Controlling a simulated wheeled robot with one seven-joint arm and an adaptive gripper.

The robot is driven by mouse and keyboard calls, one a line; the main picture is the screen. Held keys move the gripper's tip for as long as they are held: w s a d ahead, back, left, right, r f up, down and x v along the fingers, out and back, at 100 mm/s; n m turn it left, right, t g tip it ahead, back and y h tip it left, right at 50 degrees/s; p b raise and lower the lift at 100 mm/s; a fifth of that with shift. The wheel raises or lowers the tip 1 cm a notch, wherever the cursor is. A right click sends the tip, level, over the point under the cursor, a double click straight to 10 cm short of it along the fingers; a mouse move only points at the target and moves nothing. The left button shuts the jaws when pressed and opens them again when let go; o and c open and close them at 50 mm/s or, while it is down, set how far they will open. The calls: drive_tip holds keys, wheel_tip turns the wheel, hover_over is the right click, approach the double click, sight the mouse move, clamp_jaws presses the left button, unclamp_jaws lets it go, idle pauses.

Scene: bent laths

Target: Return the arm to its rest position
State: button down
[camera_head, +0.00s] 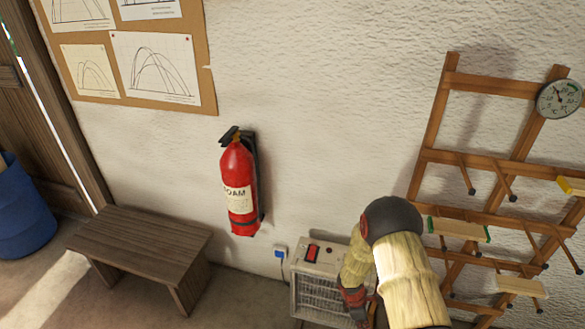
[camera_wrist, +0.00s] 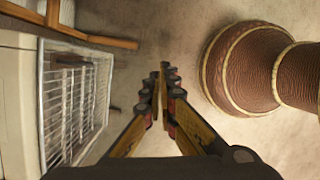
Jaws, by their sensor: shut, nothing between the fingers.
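My gripper (camera_wrist: 162,76) shows in the middle of the wrist view, its two dark and yellow fingers together at the tips. Nothing is between them. It is above the floor, just to the right of a wire-grilled heater. In the head view my straw-coloured arm (camera_head: 410,270) with a dark joint is at the bottom right, bent in front of the heater and the rack. The gripper cannot be clearly made out there.
The heater (camera_head: 318,262) stands against the wall; its grille (camera_wrist: 75,95) fills the wrist view's left. A wooden rack (camera_head: 432,130) with pegs and laths leans at right. A brown banded rounded shape (camera_wrist: 240,70) is right of my gripper.

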drive_tip(key=s+a+r+m+t+y, duration=0.1)
drive_tip(key=s+r+m, duration=0.4)
drive_tip(key=r, duration=1.2)
drive_tip(key=s+a+r+m+t+y, duration=0.1)
drive_tip(key=s+a+r+m+t, duration=0.2)
drive_tip(key=r, duration=1.5)
drive_tip(key=s+a+r+m+t+y, duration=0.1)
drive_tip(key=s+a+r+m+t, duration=0.1)
drive_tip(key=s+r+m, duration=0.7)
drive_tip(key=s+r, duration=0.5)
drive_tip(key=r, duration=0.4)
drive_tip(key=shift+s+a+t, duration=0.2)
drive_tip(key=shift+a+t, duration=0.1)
drive_tip(key=shift+a, duration=0.1)
drive_tip(key=c, duration=2.5)
unclamp_jaws()
drive_tip(key=shift+r, duration=0.1)
drive_tip(key=shift+c, duration=0.2)
